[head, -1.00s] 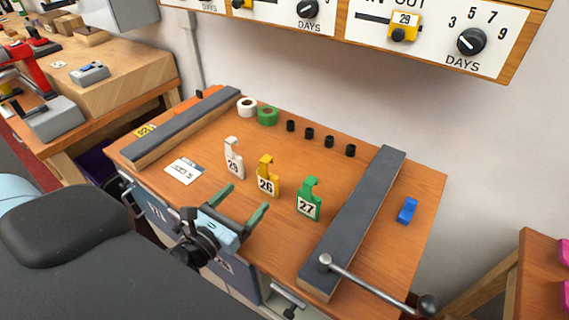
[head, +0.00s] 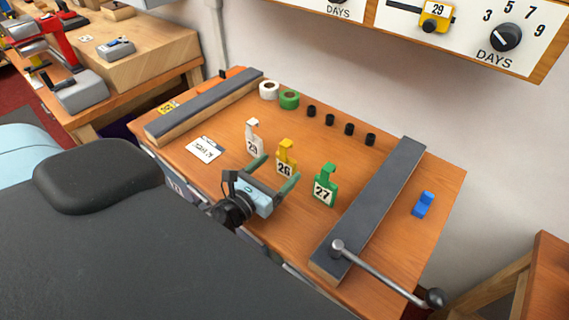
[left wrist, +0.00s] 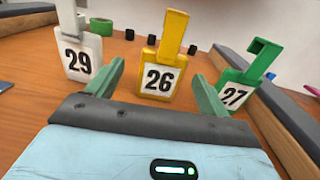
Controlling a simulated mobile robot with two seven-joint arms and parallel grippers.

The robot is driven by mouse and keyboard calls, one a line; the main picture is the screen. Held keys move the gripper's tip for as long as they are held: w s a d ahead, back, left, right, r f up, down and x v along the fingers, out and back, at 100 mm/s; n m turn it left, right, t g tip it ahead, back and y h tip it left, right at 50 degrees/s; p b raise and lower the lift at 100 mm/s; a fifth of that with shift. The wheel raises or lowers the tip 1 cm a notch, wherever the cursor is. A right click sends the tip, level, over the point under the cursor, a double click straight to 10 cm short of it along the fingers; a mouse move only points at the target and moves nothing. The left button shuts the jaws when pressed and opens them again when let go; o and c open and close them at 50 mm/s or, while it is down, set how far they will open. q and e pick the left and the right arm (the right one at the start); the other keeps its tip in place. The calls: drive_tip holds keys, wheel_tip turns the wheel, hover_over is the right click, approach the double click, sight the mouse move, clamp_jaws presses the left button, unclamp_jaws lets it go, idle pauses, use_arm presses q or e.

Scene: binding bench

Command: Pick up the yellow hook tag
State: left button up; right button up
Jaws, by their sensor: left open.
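The yellow hook tag (head: 286,147), with a white label reading 26, stands upright on the wooden bench. It also shows in the left wrist view (left wrist: 171,45), centred beyond the fingers. My left gripper (head: 276,172) is open and empty, with green fingers pointing at the tag. In the left wrist view the fingertips (left wrist: 158,74) are spread to either side of the tag, and it appears just ahead of them. Whether they touch it cannot be told. My right gripper is not in view.
A white tag (head: 254,138) stands left of the yellow one and a green tag (head: 325,185) stands right. Dark-topped bars (head: 372,205) border the bench at both sides. Tape rolls (head: 289,98) and several black cylinders (head: 330,120) line the back. A paper card (head: 204,149) lies front left.

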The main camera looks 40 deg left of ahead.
sight(284, 165)
use_arm(q)
drive_tip(key=shift+w+d, duration=0.2)
drive_tip(key=shift+w, duration=1.75)
drive_tip(key=shift+c, duration=0.4)
drive_tip(key=c, duration=1)
